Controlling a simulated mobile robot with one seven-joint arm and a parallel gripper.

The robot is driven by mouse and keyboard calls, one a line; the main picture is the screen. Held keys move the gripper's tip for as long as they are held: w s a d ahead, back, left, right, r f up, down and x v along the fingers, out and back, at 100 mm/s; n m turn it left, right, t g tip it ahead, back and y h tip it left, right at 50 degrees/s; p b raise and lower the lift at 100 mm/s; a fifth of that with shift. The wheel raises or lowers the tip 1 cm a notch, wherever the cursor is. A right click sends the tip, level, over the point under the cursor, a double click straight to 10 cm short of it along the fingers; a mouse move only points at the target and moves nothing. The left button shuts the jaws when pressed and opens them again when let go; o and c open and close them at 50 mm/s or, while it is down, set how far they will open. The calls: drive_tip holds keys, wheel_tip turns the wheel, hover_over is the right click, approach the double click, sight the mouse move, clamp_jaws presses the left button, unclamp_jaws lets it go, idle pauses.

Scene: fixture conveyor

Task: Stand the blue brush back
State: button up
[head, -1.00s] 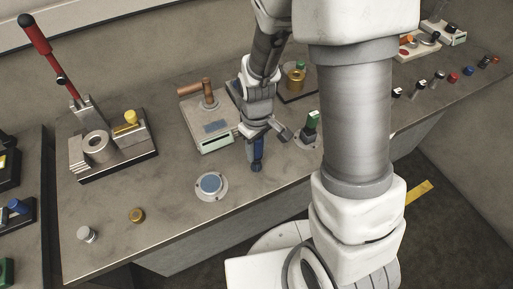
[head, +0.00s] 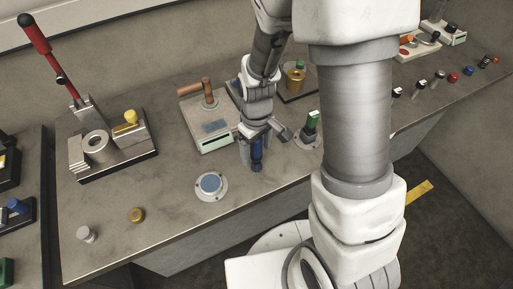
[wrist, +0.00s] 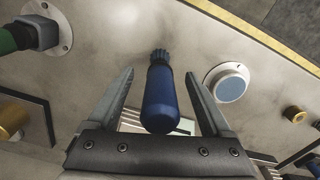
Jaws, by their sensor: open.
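The blue brush (head: 257,152) has a rounded blue handle and dark bristles, and stands about upright, bristles down, on the grey bench. In the wrist view the blue brush (wrist: 160,98) has its handle end close to the camera and its bristles away. My gripper (head: 254,148) is open around the handle. In the wrist view one finger is on each side, with visible gaps between them and the handle. Whether the bristles touch the bench is hard to tell.
A round white base with a blue-grey disc (head: 211,184) is close at front left. A green-topped piece on a round base (head: 310,124) stands to the right. A scale-like box (head: 208,125) is behind left, and a red-lever press (head: 95,145) farther left. Bare bench lies in front.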

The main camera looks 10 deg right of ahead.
wheel_tip(320, 180, up, 17)
drive_tip(key=p, duration=0.1)
drive_tip(key=shift+r+p, duration=0.2)
drive_tip(key=shift+p, duration=0.15)
idle(0.9)
drive_tip(key=s+d+r+m+t, duration=0.5)
drive_tip(key=s+r+m, duration=0.1)
drive_tip(key=s+r, duration=0.4)
drive_tip(key=shift+s+d+r+t, duration=0.25)
drive_tip(key=shift+s+d+t, duration=0.05)
drive_tip(key=shift+s+d, duration=0.15)
